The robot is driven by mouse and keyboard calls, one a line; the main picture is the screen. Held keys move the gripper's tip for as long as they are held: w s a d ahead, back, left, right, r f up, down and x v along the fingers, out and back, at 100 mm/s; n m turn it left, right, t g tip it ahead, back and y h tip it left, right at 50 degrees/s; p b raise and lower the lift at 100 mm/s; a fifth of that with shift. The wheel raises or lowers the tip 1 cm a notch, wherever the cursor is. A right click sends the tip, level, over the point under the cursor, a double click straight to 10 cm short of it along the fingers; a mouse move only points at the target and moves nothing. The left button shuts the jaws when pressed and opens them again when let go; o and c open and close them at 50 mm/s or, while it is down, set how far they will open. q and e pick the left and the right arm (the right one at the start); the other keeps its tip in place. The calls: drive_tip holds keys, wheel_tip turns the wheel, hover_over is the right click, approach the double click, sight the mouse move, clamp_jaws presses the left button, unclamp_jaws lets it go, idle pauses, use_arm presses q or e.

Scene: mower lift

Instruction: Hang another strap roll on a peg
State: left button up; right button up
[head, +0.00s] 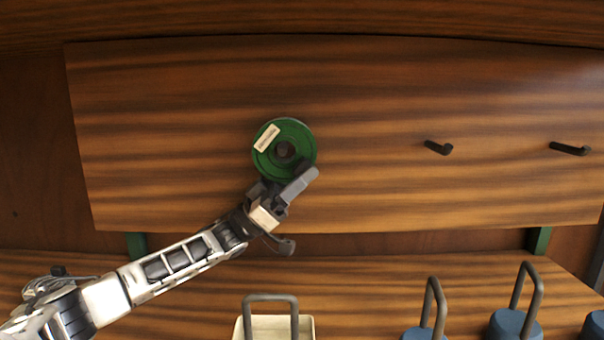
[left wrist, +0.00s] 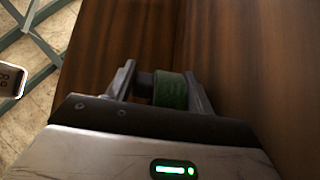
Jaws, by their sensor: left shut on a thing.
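A green strap roll (head: 297,132) with a pale label is in front of the wooden board (head: 180,90), left of its middle. My left gripper (head: 290,176) is shut on the roll's lower edge. In the left wrist view, the roll (left wrist: 171,90) shows between the two fingers (left wrist: 162,88), close to the board. The roll's centre is dark; I cannot tell whether a peg is in it. Two bare black pegs stick out of the board farther right, one right of the middle (head: 438,147) and one near the right edge (head: 570,149). My right gripper is not in view.
Below the board, a wooden surface holds a cream block with a grey handle (head: 303,326) and several blue weights with handles, such as one at the right (head: 516,325). Green posts (head: 137,244) stand under the board. The board between roll and pegs is clear.

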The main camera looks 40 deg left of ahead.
use_arm(q)
drive_tip(key=o, duration=1.5)
drive_tip(key=shift+f, duration=0.1)
drive_tip(key=shift+a+f, duration=0.1)
